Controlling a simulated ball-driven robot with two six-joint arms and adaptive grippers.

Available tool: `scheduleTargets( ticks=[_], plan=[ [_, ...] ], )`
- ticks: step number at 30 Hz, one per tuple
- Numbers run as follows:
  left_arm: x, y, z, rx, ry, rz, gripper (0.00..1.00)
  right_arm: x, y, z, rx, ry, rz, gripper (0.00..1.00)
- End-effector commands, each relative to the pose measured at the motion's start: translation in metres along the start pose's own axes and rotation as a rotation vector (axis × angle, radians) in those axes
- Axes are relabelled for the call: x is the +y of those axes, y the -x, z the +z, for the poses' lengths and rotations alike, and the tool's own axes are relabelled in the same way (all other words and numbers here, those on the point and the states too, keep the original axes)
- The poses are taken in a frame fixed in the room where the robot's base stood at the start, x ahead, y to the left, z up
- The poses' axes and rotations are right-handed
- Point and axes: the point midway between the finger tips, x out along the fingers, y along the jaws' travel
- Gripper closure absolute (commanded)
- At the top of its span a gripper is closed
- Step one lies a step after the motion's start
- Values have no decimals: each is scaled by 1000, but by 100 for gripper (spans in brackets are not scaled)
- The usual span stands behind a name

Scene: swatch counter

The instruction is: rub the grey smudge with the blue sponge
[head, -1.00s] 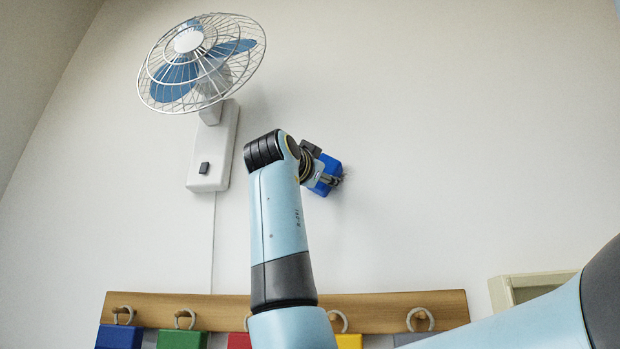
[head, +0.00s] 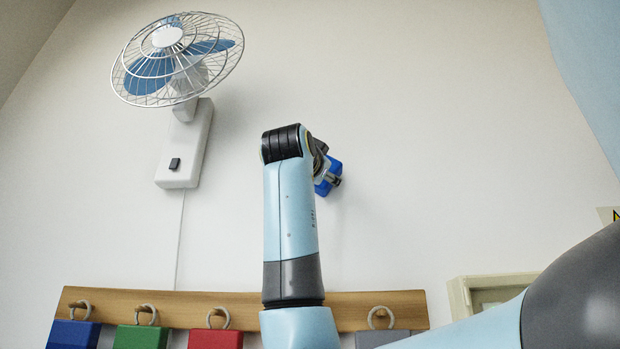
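The blue sponge (head: 322,188) is up against or close to the pale wall, right of my wrist. My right gripper (head: 334,178), on the arm that rises from the lower right, appears shut on it. The wrist hides part of the gripper and sponge, so I cannot tell if the sponge touches the wall. I see no clear grey smudge; it may be hidden behind the sponge and gripper. My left gripper is not in view.
A wall fan (head: 178,58) hangs at upper left on a white mount. A wooden peg rail (head: 250,303) below holds coloured swatches, including a red one (head: 215,338). A beige frame (head: 462,298) is at lower right. The wall right of the sponge is clear.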

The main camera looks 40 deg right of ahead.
Motion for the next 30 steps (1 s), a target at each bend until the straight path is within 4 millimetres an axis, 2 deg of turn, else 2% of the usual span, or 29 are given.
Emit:
scheduleTargets(
  ticks=[8,18,30],
  plan=[
    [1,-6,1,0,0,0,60,6,-4,-2,0,2,0,76],
    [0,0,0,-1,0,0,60,-18,3,12,-4,1,-2,76],
    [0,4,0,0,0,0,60,-36,8,24,-5,2,-1,76]
  ],
)
